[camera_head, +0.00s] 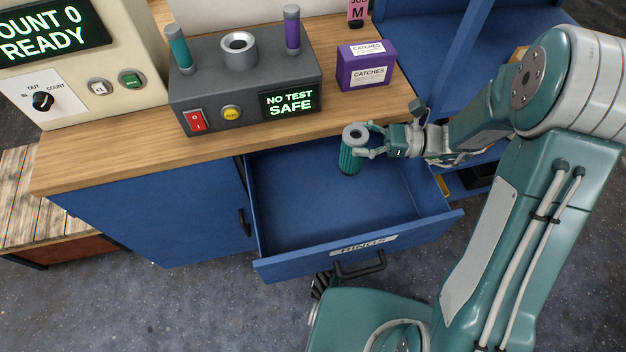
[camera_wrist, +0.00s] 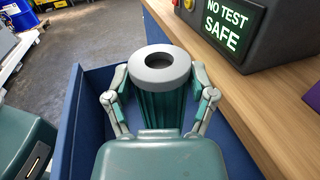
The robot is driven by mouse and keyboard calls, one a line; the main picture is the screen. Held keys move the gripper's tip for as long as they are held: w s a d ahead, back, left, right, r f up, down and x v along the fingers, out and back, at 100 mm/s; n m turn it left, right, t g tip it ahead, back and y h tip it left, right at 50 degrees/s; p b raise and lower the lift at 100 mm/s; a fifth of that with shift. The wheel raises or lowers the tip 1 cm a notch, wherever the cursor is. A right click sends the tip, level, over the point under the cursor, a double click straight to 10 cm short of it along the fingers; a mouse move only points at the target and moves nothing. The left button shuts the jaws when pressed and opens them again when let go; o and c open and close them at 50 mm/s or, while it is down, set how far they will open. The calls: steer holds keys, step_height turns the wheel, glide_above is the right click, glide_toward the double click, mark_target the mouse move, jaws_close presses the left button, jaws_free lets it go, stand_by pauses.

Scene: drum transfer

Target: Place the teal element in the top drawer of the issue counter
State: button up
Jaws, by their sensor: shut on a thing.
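The teal element (camera_head: 351,160) is a ribbed teal cylinder with a grey ring top. My gripper (camera_head: 367,146) is shut on it and holds it upright over the open blue drawer (camera_head: 300,200). In the wrist view the element (camera_wrist: 162,105) stands between my two fingers, its grey ring and dark hole facing up. I cannot tell whether the element's lower end touches the drawer floor.
The wooden counter top (camera_head: 120,155) runs behind the drawer. On it stand a grey test unit (camera_head: 240,85) reading "NO TEST SAFE", a purple "CATCHES" box (camera_head: 365,68) and a cream counting machine (camera_head: 80,70). A blue shelf unit (camera_head: 420,40) stands at the back right.

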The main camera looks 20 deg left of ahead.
steer(key=s+a+f, duration=0.3)
steer(key=a+f, duration=0.7)
steer(key=f, duration=0.2)
steer(key=shift+s+a, duration=0.2)
steer(key=shift+a, duration=0.15)
steer(key=shift+f, duration=0.6)
steer(key=o, duration=1.1)
steer(key=shift+o, duration=0.2)
steer(key=shift+r, duration=0.1)
steer(key=r+v, duration=0.1)
steer(key=v, duration=0.6)
steer(key=shift+d, duration=0.25)
